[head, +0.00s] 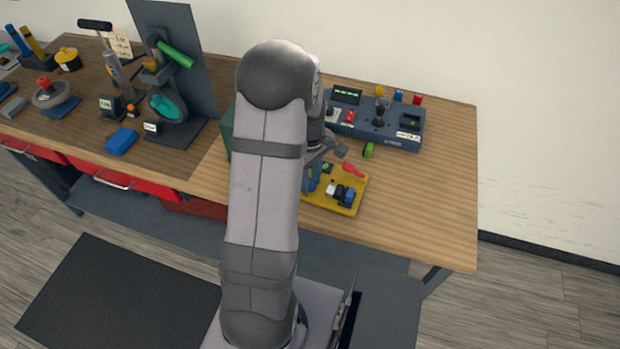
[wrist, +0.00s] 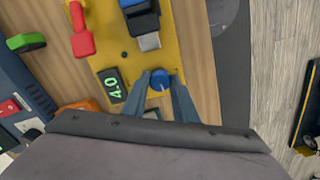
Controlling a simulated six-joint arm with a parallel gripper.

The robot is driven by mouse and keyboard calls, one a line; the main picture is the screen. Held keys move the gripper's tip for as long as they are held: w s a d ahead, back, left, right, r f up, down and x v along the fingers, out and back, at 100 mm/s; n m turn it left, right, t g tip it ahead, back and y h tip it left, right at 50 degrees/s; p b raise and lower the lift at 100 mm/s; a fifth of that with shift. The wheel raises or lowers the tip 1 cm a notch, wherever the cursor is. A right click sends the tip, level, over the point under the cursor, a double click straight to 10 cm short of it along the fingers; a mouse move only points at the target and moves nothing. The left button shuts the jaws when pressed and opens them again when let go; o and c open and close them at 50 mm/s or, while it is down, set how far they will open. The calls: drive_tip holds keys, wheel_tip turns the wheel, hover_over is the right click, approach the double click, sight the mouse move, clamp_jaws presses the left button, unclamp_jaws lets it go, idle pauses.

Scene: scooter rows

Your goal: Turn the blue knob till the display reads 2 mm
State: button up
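The blue knob (wrist: 161,80) sits on a yellow plate (wrist: 192,45) and has a pale pointer line on its top. The display (wrist: 113,87) beside it shows green digits, 4.0, turned sideways in the wrist view. My gripper (wrist: 161,77) has one finger on each side of the knob, close to its edges. I cannot tell whether the fingers touch it. In the head view my arm covers part of the yellow plate (head: 318,198), and I cannot make out the knob there.
A red-handled part (wrist: 82,33) and several dark and blue blocks (wrist: 143,20) sit on the same plate. A green object (wrist: 25,42) lies beside it. A dark control box (head: 375,128) with a joystick stands behind. The bench's right end (head: 445,190) is clear.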

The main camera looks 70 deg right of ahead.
sight(310, 182)
drive_tip(key=m, duration=0.4)
drive_tip(key=shift+m, duration=0.4)
drive_tip(key=o, duration=1.1)
drive_tip(key=shift+r, duration=0.1)
drive_tip(key=shift+r+b, duration=0.95)
drive_tip(key=shift+r, duration=2.65)
